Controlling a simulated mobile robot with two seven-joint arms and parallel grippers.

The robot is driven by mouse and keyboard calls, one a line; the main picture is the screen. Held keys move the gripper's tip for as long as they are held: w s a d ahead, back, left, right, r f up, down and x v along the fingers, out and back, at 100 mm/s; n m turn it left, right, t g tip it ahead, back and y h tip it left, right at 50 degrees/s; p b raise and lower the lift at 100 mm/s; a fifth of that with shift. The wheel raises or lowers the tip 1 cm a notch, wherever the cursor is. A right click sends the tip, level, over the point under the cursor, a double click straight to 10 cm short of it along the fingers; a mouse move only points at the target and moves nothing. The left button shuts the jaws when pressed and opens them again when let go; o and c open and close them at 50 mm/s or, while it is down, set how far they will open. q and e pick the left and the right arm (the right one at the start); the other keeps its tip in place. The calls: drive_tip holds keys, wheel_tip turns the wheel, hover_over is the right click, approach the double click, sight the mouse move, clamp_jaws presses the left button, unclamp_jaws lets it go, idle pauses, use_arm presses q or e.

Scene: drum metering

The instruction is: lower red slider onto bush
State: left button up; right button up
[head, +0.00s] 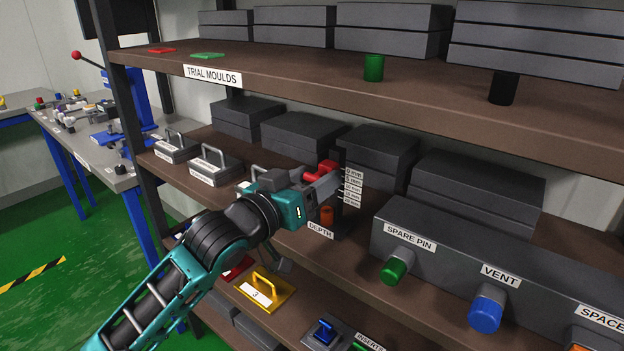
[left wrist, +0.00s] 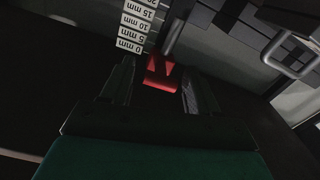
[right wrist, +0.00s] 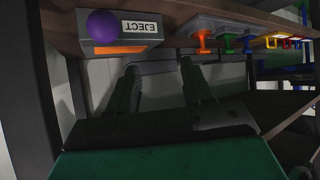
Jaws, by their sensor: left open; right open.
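The red slider (head: 327,168) is on the depth gauge on the middle shelf, beside a white mm scale (head: 352,187). My left gripper (head: 322,184) is at the slider, its fingers partly covering it in the head view. In the left wrist view the slider (left wrist: 162,74) shows between the open fingertips (left wrist: 160,80), with no clear grip. The orange bush (head: 327,215) stands below the slider, behind the DEPTH label (head: 320,231). A gap shows between slider and bush. My right gripper (right wrist: 160,78) is open and empty, away from the gauge.
A grey box with a green SPARE PIN knob (head: 394,271) and blue VENT knob (head: 486,314) stands right of the gauge. Grey handled blocks (head: 216,165) are to its left. The upper shelf (head: 300,75) overhangs. An EJECT box with a purple knob (right wrist: 102,26) shows near my right gripper.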

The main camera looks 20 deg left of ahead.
use_arm(q)
drive_tip(key=c, duration=0.8)
wheel_tip(320, 180, down, 3)
drive_tip(key=shift+f+b, duration=0.15)
drive_tip(key=shift+b, duration=0.25)
drive_tip(key=o, duration=0.8)
drive_tip(key=shift+s, duration=0.1)
drive_tip(key=v, duration=1.2)
drive_tip(key=shift+s, duration=0.35)
drive_tip(key=shift+a, duration=0.15)
wheel_tip(320, 180, down, 15)
drive_tip(key=s+g+y, duration=0.1)
drive_tip(key=g+y, duration=0.2)
drive_tip(key=s+d+f+g, duration=0.1)
drive_tip(key=s+f, duration=0.3)
drive_tip(key=f, duration=0.4)
drive_tip(key=s+d+f+g+y, duration=0.1)
drive_tip(key=s+d+f+g, duration=0.1)
drive_tip(key=s+f, duration=0.3)
wheel_tip(320, 180, down, 3)
drive_tip(key=shift+f+m, duration=0.2)
drive_tip(key=shift+m, duration=0.2)
